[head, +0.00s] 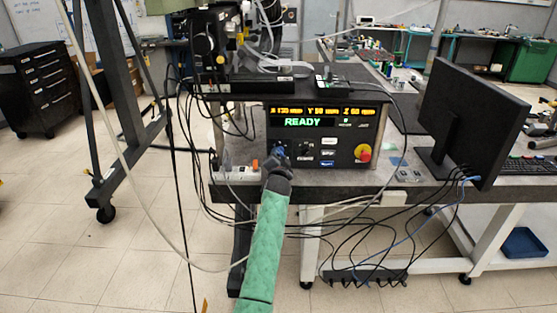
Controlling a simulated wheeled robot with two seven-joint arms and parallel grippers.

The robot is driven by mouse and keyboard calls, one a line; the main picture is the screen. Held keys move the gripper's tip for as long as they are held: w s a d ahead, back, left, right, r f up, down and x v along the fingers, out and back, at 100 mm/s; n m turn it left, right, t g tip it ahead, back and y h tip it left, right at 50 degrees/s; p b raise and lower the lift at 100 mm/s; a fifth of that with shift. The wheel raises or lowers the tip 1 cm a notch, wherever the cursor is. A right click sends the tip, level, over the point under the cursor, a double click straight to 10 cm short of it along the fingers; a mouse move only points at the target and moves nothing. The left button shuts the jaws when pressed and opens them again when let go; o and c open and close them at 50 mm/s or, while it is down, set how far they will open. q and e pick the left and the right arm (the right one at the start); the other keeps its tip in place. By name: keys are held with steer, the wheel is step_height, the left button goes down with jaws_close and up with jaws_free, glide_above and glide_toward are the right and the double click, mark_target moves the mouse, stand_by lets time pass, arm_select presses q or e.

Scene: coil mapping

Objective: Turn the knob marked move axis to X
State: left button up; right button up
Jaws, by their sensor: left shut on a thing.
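The control box (354,127) stands on the bench with its front panel facing me. Its display (310,116) shows yellow position readings and a green READY. My left gripper (279,156) is at the lower left of the panel, shut on a knob there. The gripper hides most of this knob, and its label and pointer are not readable. A second small black knob (305,150) sits just to the right, clear of the gripper. My right gripper is not in view.
A red and yellow stop button (362,153) is at the panel's lower right. A black monitor (468,120) stands on the right of the bench. Loose cables (365,240) hang below the bench edge. A white power strip (237,174) lies left of the box.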

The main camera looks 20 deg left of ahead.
arm_select(q)
steer(key=shift+f+n, duration=0.15)
steer(key=shift+n, duration=0.15)
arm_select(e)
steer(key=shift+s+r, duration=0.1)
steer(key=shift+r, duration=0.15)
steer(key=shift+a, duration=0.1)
arm_select(q)
steer(key=o, duration=1)
steer(key=shift+s, duration=0.1)
